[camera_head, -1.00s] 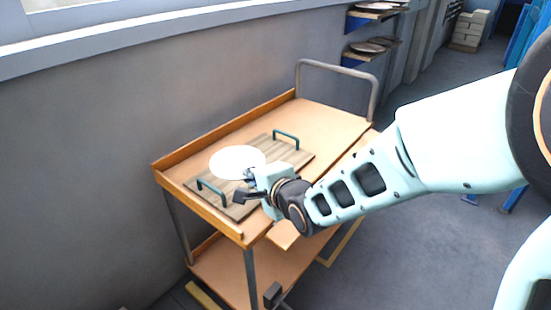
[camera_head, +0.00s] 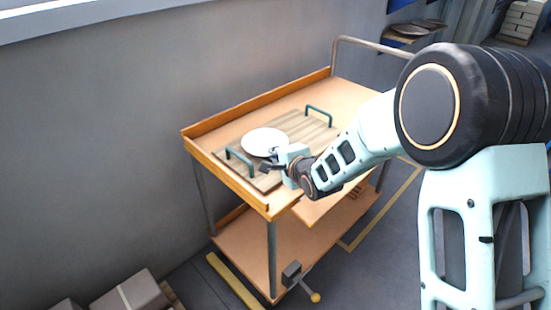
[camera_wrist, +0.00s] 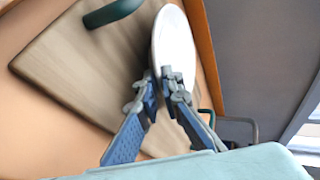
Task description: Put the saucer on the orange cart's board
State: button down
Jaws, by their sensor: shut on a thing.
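The white saucer (camera_head: 265,141) is over the wooden board (camera_head: 302,125) on the orange cart's (camera_head: 236,129) top shelf. My gripper (camera_head: 270,158) is at the saucer's near edge. In the wrist view, my gripper's fingers (camera_wrist: 163,84) are shut on the rim of the saucer (camera_wrist: 174,43), which looks tilted relative to the board (camera_wrist: 75,62). I cannot tell whether the saucer touches the board. The board has two teal handles, one at its left end (camera_head: 240,158) and one at its far right end (camera_head: 319,112).
The cart has a raised wooden edge along the wall side and a grey push handle (camera_head: 375,43) at the far end. A lower shelf (camera_head: 250,246) lies beneath. Boxes (camera_head: 130,296) sit on the floor at bottom left. Plates rest on a wall shelf (camera_head: 412,32) at the back.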

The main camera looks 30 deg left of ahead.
jog(key=shift+f, duration=0.2)
jog(key=shift+f, duration=0.1)
jog(key=c, duration=2.6)
grip_release()
jog(key=shift+f, duration=0.15)
jog(key=shift+o, duration=1.1)
jog(key=shift+r, duration=0.25)
jog(key=p+v, duration=0.2)
jog(key=v, duration=1)
